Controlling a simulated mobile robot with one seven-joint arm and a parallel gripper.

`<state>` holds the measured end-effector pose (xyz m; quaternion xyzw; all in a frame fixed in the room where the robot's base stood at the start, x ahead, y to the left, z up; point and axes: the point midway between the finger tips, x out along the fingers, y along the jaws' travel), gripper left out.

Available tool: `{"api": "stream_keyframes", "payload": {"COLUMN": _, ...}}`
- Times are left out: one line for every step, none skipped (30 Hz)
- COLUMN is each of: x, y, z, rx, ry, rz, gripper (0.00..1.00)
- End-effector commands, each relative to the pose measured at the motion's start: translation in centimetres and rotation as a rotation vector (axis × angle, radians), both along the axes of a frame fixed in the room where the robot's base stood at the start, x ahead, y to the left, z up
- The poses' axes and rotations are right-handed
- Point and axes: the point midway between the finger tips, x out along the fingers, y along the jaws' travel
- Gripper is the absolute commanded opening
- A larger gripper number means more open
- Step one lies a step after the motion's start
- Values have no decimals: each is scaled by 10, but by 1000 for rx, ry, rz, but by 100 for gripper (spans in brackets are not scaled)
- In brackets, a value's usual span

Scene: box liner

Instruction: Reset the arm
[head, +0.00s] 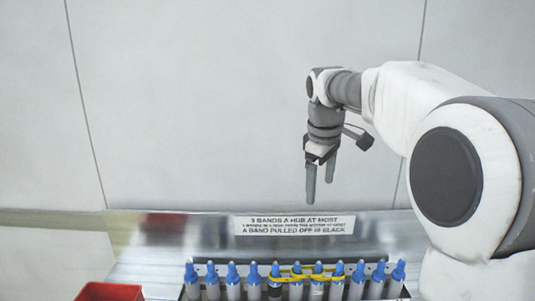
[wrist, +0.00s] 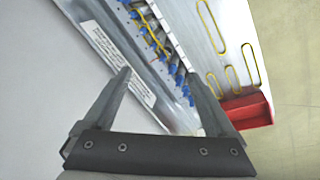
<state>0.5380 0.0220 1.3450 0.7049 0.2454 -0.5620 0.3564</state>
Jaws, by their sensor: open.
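My gripper (head: 320,186) hangs pointing down in the head view, above and behind the row of blue-tipped posts. Its two fingers are apart with nothing between them. The wrist view also shows the open fingers (wrist: 160,75), with the bench edge beyond them. My arm comes in from the right and is bent, with the gripper well clear of the posts.
Blue-tipped posts (head: 318,268) stand in a row; yellow bands (head: 297,273) stretch around some. A sign (head: 294,225) stands behind them. A red bin (head: 110,291) is at the left. Loose yellow bands (wrist: 250,63) lie on the metal surface. The wall behind is bare.

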Motion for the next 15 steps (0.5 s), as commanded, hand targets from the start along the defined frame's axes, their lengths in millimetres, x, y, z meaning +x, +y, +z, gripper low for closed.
{"api": "stream_keyframes", "payload": {"x": -14, "y": -1, "z": 5, "rx": 6, "ry": -15, "rz": -30, "gripper": 91}}
{"api": "stream_keyframes", "payload": {"x": -21, "y": -2, "z": 7, "rx": 12, "ry": -21, "rz": -50, "gripper": 91}}
{"api": "stream_keyframes", "payload": {"x": -31, "y": -2, "z": 10, "rx": 18, "ry": -30, "rz": -77, "gripper": 91}}
{"api": "stream_keyframes", "payload": {"x": -38, "y": -3, "z": 11, "rx": 24, "ry": -38, "rz": -96, "gripper": 91}}
{"api": "stream_keyframes", "payload": {"x": -45, "y": -4, "z": 12, "rx": 29, "ry": -44, "rz": -116, "gripper": 91}}
{"api": "stream_keyframes", "payload": {"x": -56, "y": -5, "z": 13, "rx": 37, "ry": -54, "rz": -143, "gripper": 91}}
{"api": "stream_keyframes", "payload": {"x": -63, "y": -5, "z": 14, "rx": 44, "ry": -61, "rz": -163, "gripper": 91}}
{"api": "stream_keyframes", "payload": {"x": -71, "y": -6, "z": 14, "rx": 51, "ry": -68, "rz": -183, "gripper": 91}}
{"api": "stream_keyframes", "payload": {"x": -81, "y": -7, "z": 14, "rx": 61, "ry": -77, "rz": -211, "gripper": 91}}
{"api": "stream_keyframes", "payload": {"x": -89, "y": -7, "z": 15, "rx": 68, "ry": -84, "rz": -231, "gripper": 91}}
{"api": "stream_keyframes", "payload": {"x": -96, "y": -8, "z": 14, "rx": 76, "ry": -91, "rz": -251, "gripper": 91}}
{"api": "stream_keyframes", "payload": {"x": -107, "y": -9, "z": 14, "rx": 85, "ry": -100, "rz": -280, "gripper": 91}}
{"api": "stream_keyframes", "payload": {"x": -114, "y": -10, "z": 13, "rx": 94, "ry": -107, "rz": -300, "gripper": 91}}
{"api": "stream_keyframes", "payload": {"x": -122, "y": -11, "z": 12, "rx": 102, "ry": -114, "rz": -320, "gripper": 91}}
{"api": "stream_keyframes", "payload": {"x": -132, "y": -12, "z": 10, "rx": 113, "ry": -122, "rz": -348, "gripper": 91}}
